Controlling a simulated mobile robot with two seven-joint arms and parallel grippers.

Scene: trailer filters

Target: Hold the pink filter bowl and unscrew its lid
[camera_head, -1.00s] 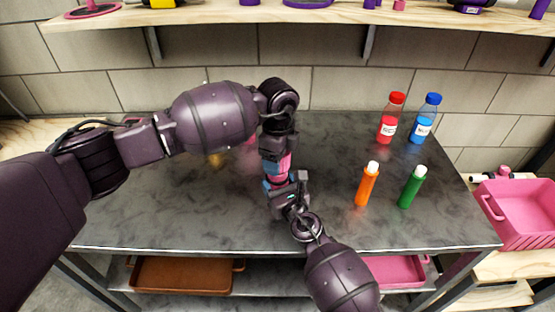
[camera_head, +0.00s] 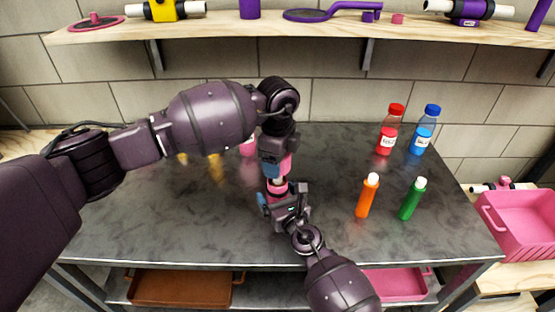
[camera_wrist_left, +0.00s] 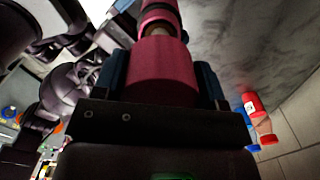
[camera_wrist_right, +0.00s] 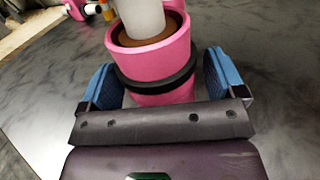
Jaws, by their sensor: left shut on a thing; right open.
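My left gripper (camera_head: 276,171) points down and is shut on an upper pink part (camera_head: 287,163), a plain cylinder (camera_wrist_left: 165,70) in the left wrist view. Below it is a lower pink part (camera_head: 277,188), a cup with a black ring in the right wrist view (camera_wrist_right: 150,55). A white cylinder (camera_wrist_right: 140,18) rises from its brownish inside and shows between the two pink parts. My right gripper (camera_head: 282,194) is open, its blue fingers on either side of the lower part with gaps. I cannot tell which pink part is the lid.
A red bottle (camera_head: 389,135), a blue bottle (camera_head: 424,135), an orange tube (camera_head: 367,197) and a green tube (camera_head: 412,199) stand on the dark table (camera_head: 335,230). My left arm partly hides pink and yellow things behind it. A pink crate (camera_head: 520,222) stands right.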

